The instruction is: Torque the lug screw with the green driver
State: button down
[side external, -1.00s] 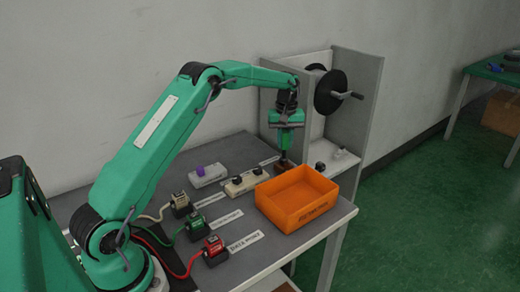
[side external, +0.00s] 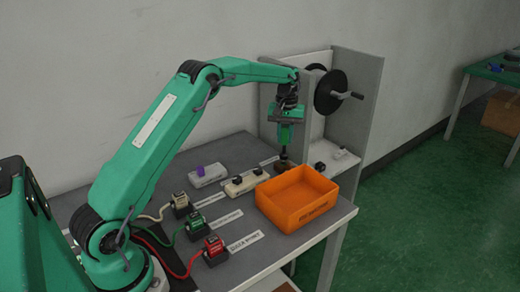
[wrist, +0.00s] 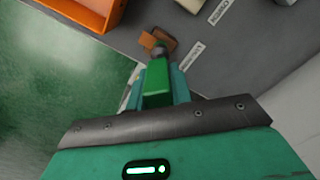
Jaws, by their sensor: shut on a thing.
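My gripper (side external: 287,121) is shut on the green driver (side external: 284,136), which points down with its dark shaft lowest. The driver also shows in the wrist view (wrist: 157,82), seen from behind between the jaws. Below it, a small brown block (side external: 283,169) sits on the grey bench near the shelf unit; the block also shows in the wrist view (wrist: 149,40). The driver's dark end is over the block and hides the lug screw. I cannot tell whether the tip is seated on the screw.
Fixtures with dark knobs (side external: 247,184) and a purple knob (side external: 210,179) lie to the left. A grey cabinet (side external: 357,102) with a crank reel (side external: 330,92) stands behind. Three wired connectors (side external: 213,250) sit nearer the front.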

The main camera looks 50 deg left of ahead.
aim_at(286, 128)
jog(key=shift+r, duration=1.65)
jog(key=shift+s+d+r, duration=0.3)
jog(key=shift+d, duration=0.3)
jog(key=s+d+r+m, duration=0.2)
jog(key=s+d+m, duration=0.2)
jog(key=s+d, duration=0.3)
jog(key=s+d+r+m, duration=0.1)
jog(key=s+d+m, duration=0.3)
jog(key=s+d, duration=0.4)
jog(key=s, duration=0.2)
jog(key=shift+s+d+r+m, duration=0.15)
jog(key=shift+s+r+m, duration=0.15)
jog(key=shift+r+m, duration=0.1)
